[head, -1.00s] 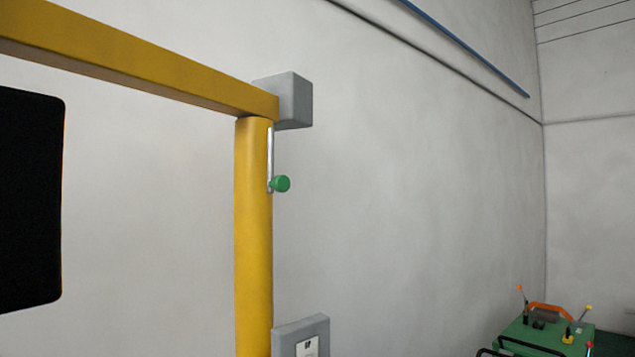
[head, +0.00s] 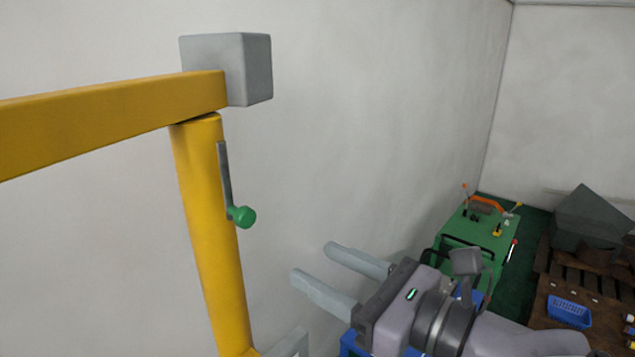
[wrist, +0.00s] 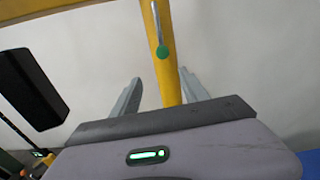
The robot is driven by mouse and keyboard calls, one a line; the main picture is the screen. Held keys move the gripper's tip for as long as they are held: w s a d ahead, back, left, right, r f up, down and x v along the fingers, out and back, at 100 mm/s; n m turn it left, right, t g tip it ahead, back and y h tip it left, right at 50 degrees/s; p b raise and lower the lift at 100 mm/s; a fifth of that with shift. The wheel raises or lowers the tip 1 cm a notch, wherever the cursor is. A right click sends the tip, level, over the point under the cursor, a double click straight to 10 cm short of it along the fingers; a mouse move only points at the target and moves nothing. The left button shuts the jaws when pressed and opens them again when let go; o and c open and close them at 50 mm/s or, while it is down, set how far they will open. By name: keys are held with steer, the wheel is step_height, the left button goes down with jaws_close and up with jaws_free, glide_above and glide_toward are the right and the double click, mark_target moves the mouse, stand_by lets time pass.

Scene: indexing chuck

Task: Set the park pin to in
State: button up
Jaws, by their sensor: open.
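A green knob (head: 242,216) sits at the lower end of a thin grey bar (head: 225,172) on the side of a yellow post (head: 205,240). Nothing is labelled as the park pin, and I cannot tell whether this knob is it. The bar hangs about upright along the post. My gripper (head: 313,262) is open and empty, lower and to the right of the knob, apart from it. In the wrist view the knob (wrist: 162,52) shows above and between the two open fingers (wrist: 160,77), with the post behind them.
A yellow beam (head: 110,115) runs left from the post top beside a grey block (head: 245,65). A black panel (wrist: 30,88) is at left in the wrist view. A green machine (head: 470,235), a blue basket (head: 569,311) and a pallet stand at right. The wall is behind.

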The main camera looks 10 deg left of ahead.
mark_target(249, 217)
steer(key=shift+m, duration=0.3)
steer(key=x, duration=0.6)
steer(key=r+p+x, duration=0.1)
steer(key=x, duration=0.4)
steer(key=p+x, duration=0.1)
steer(key=x, duration=0.5)
steer(key=shift+w+a+r, duration=0.1)
steer(key=shift+w+r, duration=0.1)
steer(key=shift+w, duration=0.35)
jaws_close()
